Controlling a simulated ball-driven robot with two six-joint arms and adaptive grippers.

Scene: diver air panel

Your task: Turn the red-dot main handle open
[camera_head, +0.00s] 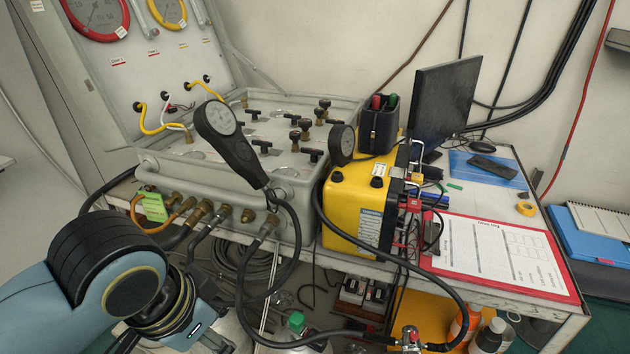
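The air panel is an open grey case (197,175) on the table, with its lid raised at the left. Several black T-handles stand on its deck, among them one at the front middle (262,146), one at the back (253,113) and one at the front right (312,154). I cannot make out a red dot on any handle, so I cannot tell which is the main one. My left arm comes in at the lower left, below the case and apart from the handles. My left gripper (205,341) is mostly cut off by the bottom edge; its fingers are hidden. My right gripper is out of view.
A black gauge (222,127) on a hose leans across the case's front, covering part of the deck. Hoses hang in front. A yellow box (352,205), black monitor (441,100) and red clipboard (498,258) stand or lie to the right. Bottles stand below the table.

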